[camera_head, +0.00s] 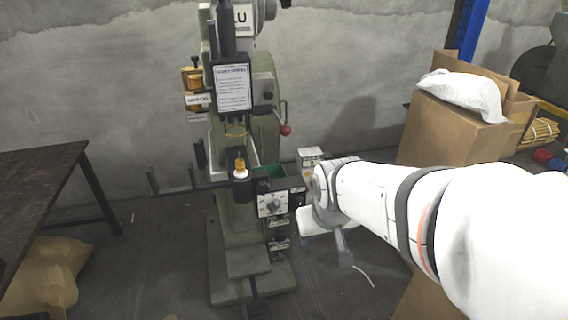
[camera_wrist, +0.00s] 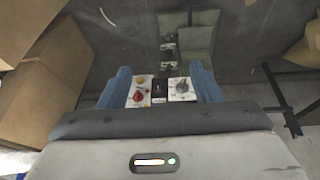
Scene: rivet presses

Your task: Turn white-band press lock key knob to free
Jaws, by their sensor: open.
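The green press (camera_head: 238,150) stands upright in the head view, with a printed sheet on its front. A white plate with a dark round knob (camera_head: 271,204) is on its front box, below the work area. In the wrist view this grey knob on its white plate (camera_wrist: 182,88) is at the right. A second plate with a red knob (camera_wrist: 138,96) and a yellow button is at the left. My gripper (camera_wrist: 160,72) is open, its blue fingers on either side of the two plates. No contact with a knob is visible.
A dark table (camera_head: 40,165) stands at the left. Cardboard boxes (camera_head: 450,125) with a white bag on top are at the right. A lever with a red ball (camera_head: 286,130) sticks out from the press.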

